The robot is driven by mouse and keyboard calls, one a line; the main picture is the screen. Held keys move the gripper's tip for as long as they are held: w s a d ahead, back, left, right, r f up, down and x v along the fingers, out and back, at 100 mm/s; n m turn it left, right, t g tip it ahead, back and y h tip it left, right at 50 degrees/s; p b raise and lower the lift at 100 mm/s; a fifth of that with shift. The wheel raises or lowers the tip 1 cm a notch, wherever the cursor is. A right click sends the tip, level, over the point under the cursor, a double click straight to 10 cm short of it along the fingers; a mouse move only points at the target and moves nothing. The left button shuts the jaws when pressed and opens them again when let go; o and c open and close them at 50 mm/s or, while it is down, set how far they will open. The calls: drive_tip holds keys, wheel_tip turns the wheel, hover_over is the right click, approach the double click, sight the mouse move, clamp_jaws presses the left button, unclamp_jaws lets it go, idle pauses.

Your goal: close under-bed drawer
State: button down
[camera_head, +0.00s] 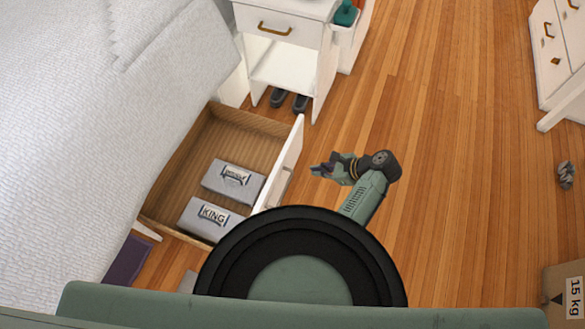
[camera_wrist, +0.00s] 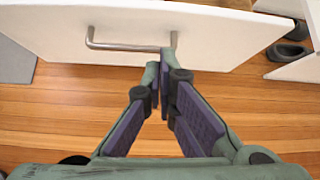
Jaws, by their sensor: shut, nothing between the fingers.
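The under-bed drawer (camera_head: 292,158) is pulled out from beneath the bed, with its white front facing the open floor on the right. Inside it lie two grey packages, one marked KING (camera_head: 203,219) and another (camera_head: 234,181) behind it. My gripper (camera_head: 316,170) is just right of the drawer front in the head view. In the wrist view the white drawer front (camera_wrist: 220,42) with its metal bar handle (camera_wrist: 125,46) is ahead. My gripper (camera_wrist: 168,62) is shut and empty, its tips near the handle's right end. I cannot tell whether they touch it.
The bed (camera_head: 95,110) fills the left. A white nightstand (camera_head: 283,65) stands beyond the drawer, with dark shoes (camera_head: 289,99) at its foot. A cardboard box (camera_head: 565,293) and a white dresser (camera_head: 558,55) are at right. The wooden floor between is largely clear.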

drive_tip(key=s+f, duration=0.1)
drive_tip(key=s, duration=0.1)
approach(278, 176)
drive_tip(key=shift+m, duration=0.4)
drive_tip(key=f, duration=0.1)
drive_tip(key=a+f, duration=0.1)
drive_tip(key=w+a+f, duration=0.1)
drive_tip(key=shift+f, duration=0.25)
drive_tip(key=shift+w+a, duration=0.25)
drive_tip(key=shift+a, duration=0.35)
drive_tip(key=w+a+b, duration=0.1)
drive_tip(key=w+a, duration=0.3)
drive_tip(key=a, duration=0.8)
drive_tip(key=w+a+b, duration=0.1)
drive_tip(key=w+a, duration=0.3)
drive_tip(key=a, duration=0.9)
drive_tip(key=w+a, duration=0.4)
drive_tip(key=a, duration=0.8)
drive_tip(key=shift+a+b, duration=0.2)
drive_tip(key=shift+b, duration=0.2)
drive_tip(key=shift+w+r, duration=0.15)
drive_tip(key=shift+w, duration=0.05)
